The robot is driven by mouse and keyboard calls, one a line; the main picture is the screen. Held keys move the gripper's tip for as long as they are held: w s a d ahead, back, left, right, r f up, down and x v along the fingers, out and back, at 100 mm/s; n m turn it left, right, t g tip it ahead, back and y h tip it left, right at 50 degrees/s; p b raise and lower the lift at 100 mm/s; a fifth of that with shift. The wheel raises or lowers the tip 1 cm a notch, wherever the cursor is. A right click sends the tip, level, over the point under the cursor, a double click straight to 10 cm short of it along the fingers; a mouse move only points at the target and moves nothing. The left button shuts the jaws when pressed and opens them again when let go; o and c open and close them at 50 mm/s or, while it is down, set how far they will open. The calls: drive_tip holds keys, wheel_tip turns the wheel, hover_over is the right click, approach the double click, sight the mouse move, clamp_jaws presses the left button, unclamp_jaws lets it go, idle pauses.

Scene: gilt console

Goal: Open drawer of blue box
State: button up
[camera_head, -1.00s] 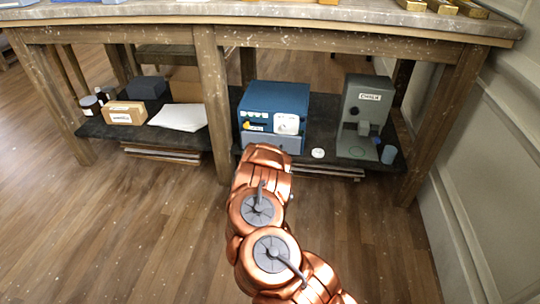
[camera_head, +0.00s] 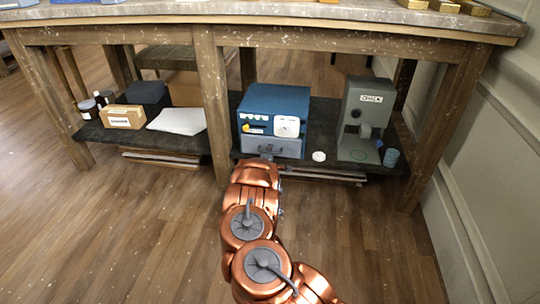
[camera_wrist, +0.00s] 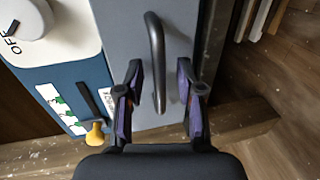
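The blue box (camera_head: 278,98) stands on the low shelf under the bench, right of the middle leg. Its grey drawer front (camera_head: 285,148) is at the bottom and looks closed. In the wrist view the grey drawer front (camera_wrist: 180,20) carries a dark bar handle (camera_wrist: 157,60). My gripper (camera_wrist: 159,75) is open, with one finger on each side of the handle. Gaps show between the handle and both fingers. In the head view my gripper (camera_head: 267,157) is small and partly hidden by my arm, at the drawer's lower left.
A yellow knob (camera_wrist: 95,133) is near my left finger. The floor in front is clear.

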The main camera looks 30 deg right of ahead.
drive_tip(key=shift+w+d, duration=0.15)
clamp_jaws()
idle(0.4)
idle(0.4)
